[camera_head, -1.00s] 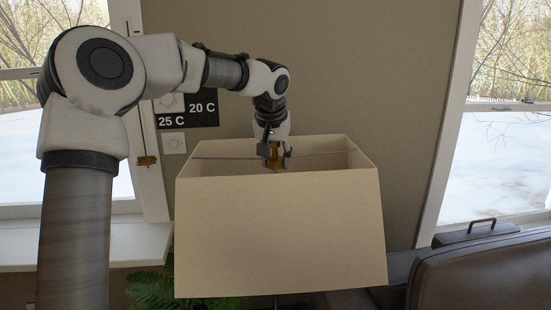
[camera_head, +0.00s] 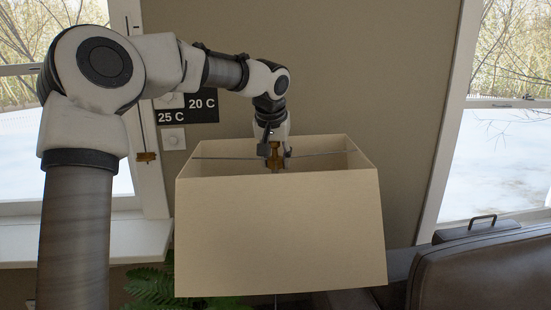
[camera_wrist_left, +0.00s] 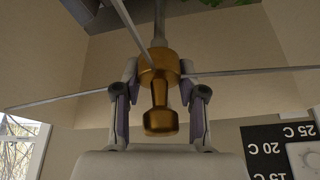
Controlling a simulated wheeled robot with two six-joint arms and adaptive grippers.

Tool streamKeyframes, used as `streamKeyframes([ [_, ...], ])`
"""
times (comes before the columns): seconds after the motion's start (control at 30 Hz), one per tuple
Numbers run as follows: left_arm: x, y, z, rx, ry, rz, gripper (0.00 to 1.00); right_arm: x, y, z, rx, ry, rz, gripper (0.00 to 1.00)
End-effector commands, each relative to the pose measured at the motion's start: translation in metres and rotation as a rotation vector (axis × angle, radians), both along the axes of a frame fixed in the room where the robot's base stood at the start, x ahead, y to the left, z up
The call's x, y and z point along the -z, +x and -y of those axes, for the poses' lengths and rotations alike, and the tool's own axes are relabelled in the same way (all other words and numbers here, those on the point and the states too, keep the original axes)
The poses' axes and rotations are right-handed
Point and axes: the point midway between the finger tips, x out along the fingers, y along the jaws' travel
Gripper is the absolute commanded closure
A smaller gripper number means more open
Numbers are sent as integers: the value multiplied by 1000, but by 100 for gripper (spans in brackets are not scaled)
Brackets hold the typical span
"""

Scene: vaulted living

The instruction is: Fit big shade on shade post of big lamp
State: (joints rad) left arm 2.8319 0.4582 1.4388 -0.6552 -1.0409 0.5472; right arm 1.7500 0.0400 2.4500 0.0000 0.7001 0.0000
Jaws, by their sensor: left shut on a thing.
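The big shade (camera_head: 280,235), a cream tapered box with an open top, hangs upright in the middle of the head view. Thin grey wires cross its top to a brass hub (camera_head: 275,158), which also shows in the left wrist view (camera_wrist_left: 159,68). My left gripper (camera_head: 274,150) is above the opening, shut on the brass hub, with a finger on each side of its knob (camera_wrist_left: 160,122). A thin grey post (camera_wrist_left: 160,22) lines up with the hub in the wrist view; I cannot tell whether it is seated. The lamp's lower part is hidden. My right gripper is out of view.
A brown leather case (camera_head: 485,270) stands at the lower right, close to the shade. A fern (camera_head: 155,287) is at the lower left. A wall with a thermostat panel (camera_head: 190,108) is behind, between two windows. A brass pull (camera_head: 146,157) hangs by the left window.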

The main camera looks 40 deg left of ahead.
Motion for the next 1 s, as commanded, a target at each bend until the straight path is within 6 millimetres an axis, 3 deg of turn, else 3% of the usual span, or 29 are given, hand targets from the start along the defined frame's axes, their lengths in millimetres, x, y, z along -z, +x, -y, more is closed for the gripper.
streamKeyframes([
  [0.87, 9, 0, 0, 0, 0, 1, 100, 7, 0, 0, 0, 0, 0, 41],
  [0.9, 9, 0, 0, 0, 1, 1, 52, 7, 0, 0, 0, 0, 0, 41],
  [0.97, 9, 0, 0, 0, 1, 1, 31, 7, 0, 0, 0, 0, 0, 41],
  [1.0, 9, 0, 0, 0, 1, 1, 30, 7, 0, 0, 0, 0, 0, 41],
])
